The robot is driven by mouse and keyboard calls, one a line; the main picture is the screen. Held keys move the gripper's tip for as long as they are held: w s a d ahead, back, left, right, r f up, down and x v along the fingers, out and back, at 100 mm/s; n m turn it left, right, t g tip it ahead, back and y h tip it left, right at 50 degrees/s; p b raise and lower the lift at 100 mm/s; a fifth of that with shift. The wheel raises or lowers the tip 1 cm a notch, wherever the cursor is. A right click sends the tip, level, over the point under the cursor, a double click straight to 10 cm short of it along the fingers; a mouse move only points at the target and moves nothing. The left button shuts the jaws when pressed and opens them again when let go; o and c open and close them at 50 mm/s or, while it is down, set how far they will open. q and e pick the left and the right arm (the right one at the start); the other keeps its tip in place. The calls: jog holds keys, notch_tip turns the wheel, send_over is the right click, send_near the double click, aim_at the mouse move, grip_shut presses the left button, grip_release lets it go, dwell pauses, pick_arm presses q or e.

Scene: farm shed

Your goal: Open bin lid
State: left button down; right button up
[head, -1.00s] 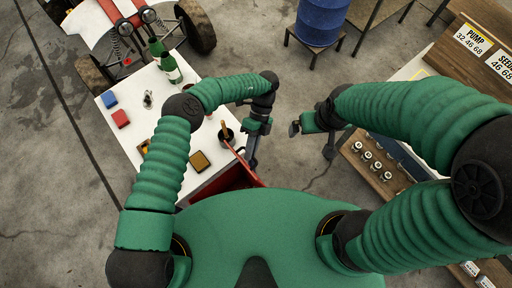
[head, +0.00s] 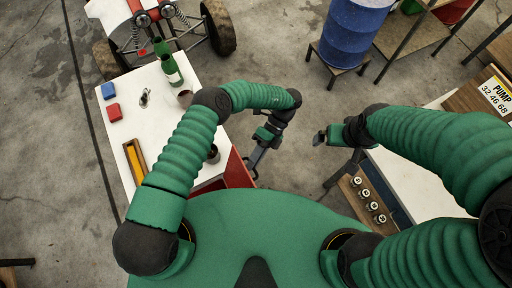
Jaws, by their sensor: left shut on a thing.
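A red panel (head: 238,172), which looks like the bin and its lid, shows at the right edge of the white table, just in front of my body. Much of it is hidden by my body and my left arm, so I cannot tell how far the lid is open. My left gripper (head: 252,165) points down at the right edge of the red panel and is shut on it, with the exact contact hard to see. My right gripper (head: 320,138) hangs apart from it over the floor to the right, and its jaws are too small to read.
A blue barrel (head: 352,32) stands behind. A bench with several jars (head: 370,205) is right. Floor between is clear.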

pick_arm(q)
jog(key=shift+s+a+f, duration=0.1)
jog(key=shift+a+f, duration=0.1)
jog(key=shift+f, duration=0.25)
jog(key=shift+d, duration=0.1)
jog(key=c, duration=1.5)
grip_release()
jog(key=shift+w+d, duration=0.2)
jog(key=shift+d, duration=0.2)
jog(key=shift+c, duration=0.2)
jog(key=shift+w+d, duration=0.1)
jog(key=shift+d, duration=0.05)
pick_arm(e)
jog(key=shift+w+d+f, duration=0.2)
jog(key=shift+w+d, duration=0.15)
